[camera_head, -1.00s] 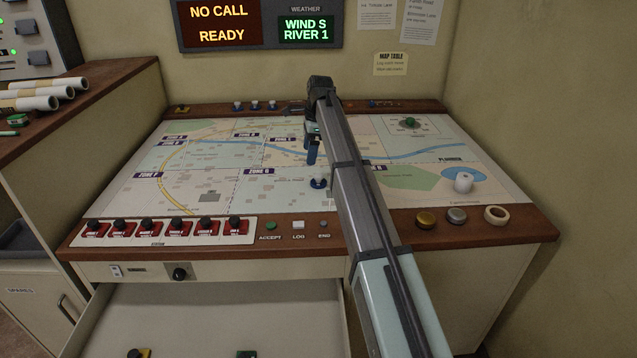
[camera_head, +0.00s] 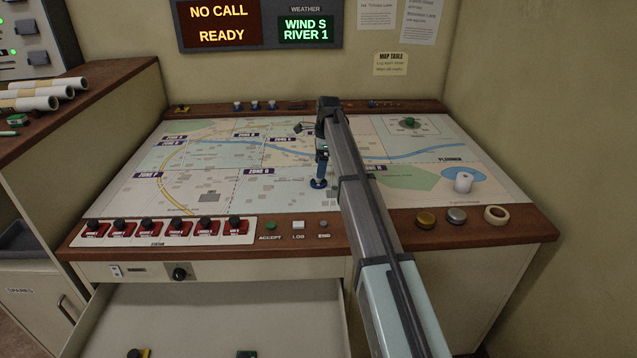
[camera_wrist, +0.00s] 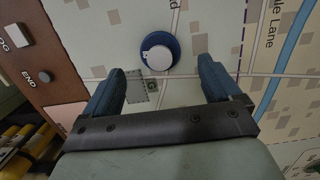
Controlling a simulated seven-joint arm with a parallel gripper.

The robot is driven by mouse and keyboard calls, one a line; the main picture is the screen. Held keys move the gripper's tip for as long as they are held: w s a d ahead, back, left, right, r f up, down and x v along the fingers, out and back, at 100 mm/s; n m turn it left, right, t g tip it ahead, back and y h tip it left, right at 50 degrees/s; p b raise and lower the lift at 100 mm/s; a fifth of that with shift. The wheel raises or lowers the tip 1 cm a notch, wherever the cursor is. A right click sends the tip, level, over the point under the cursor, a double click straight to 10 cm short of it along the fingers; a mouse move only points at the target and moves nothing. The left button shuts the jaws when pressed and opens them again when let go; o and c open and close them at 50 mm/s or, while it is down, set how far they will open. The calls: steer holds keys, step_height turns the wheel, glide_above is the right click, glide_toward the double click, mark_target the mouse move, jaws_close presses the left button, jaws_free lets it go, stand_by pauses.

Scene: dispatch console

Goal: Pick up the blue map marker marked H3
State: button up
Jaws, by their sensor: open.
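A blue map marker (camera_wrist: 159,49) with a round white top and blue base stands on the map in the wrist view. Its label is too small and partly turned away to read surely. In the head view its blue base (camera_head: 318,184) shows just under my gripper (camera_head: 321,172), which hides the rest of it. My gripper also shows in the wrist view (camera_wrist: 163,82), open and empty, with its two blue fingers spread. There the marker lies beyond the fingertips, roughly centred between them, and no finger touches it.
The map table (camera_head: 215,190) is mostly clear around the marker. Several red-based black knobs (camera_head: 178,227) line the front edge. Small blue-and-white pieces (camera_head: 255,106) stand on the back ledge. A drawer (camera_head: 210,315) is open below.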

steer(key=shift+a+f, duration=0.2)
steer(key=shift+f, duration=1.1)
steer(key=shift+a+f, duration=0.15)
steer(key=shift+f, duration=1.1)
steer(key=shift+c, duration=0.2)
steer(key=c, duration=1.1)
